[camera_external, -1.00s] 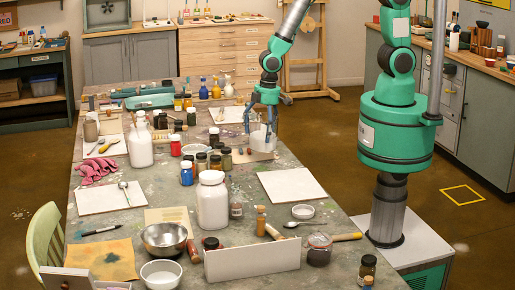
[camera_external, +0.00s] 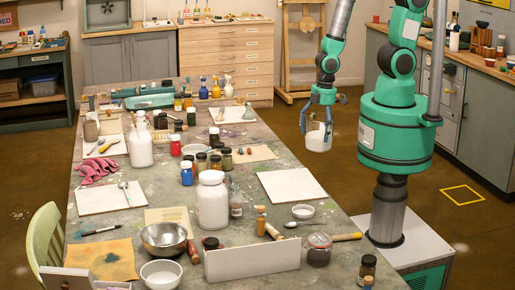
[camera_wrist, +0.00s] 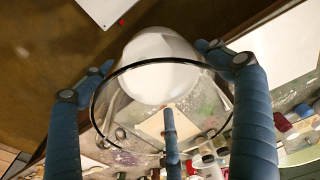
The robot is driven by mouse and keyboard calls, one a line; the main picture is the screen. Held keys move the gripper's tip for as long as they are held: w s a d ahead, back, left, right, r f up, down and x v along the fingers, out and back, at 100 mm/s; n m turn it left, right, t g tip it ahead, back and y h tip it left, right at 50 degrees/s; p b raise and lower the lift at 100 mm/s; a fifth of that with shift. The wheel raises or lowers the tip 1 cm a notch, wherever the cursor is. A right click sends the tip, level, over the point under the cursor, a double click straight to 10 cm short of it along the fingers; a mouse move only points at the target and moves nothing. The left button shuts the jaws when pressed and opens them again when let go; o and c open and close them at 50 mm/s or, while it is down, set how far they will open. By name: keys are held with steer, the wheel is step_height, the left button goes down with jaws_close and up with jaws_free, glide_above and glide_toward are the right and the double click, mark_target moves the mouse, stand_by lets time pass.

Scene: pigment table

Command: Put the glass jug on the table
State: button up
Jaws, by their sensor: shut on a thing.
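The glass jug (camera_external: 318,141) hangs in my gripper (camera_external: 319,124), to the right of the table's right edge in the external view, with floor behind it. It looks roughly upright. My blue fingers are shut around it. In the wrist view the clear glass jug (camera_wrist: 160,62) shows its dark round rim between the fingers, with something white inside or at its bottom. The work table (camera_external: 245,180) is grey and stained, and lies to the left of the jug. The jug's exact height is hard to tell.
Several dark jars stand near a beige sheet (camera_external: 257,154) with small tools on it. A white board (camera_external: 291,185) lies flat near the right edge. A large white bottle (camera_external: 212,203) stands mid-table. A bare strip of tabletop runs between sheet and board.

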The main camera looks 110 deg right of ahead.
steer(key=shift+s, duration=0.2)
stand_by(0.3)
steer(key=w+f+b, duration=0.1)
steer(key=w+b, duration=0.1)
steer(key=w, duration=1.4)
steer(key=shift+d+f, duration=0.15)
steer(key=shift+f, duration=0.05)
steer(key=shift+f, duration=0.15)
steer(key=shift+f+b, duration=0.55)
steer(key=shift+f, duration=1.05)
steer(key=shift+f, duration=0.1)
steer(key=o, duration=1.8)
steer(key=shift+c, duration=0.2)
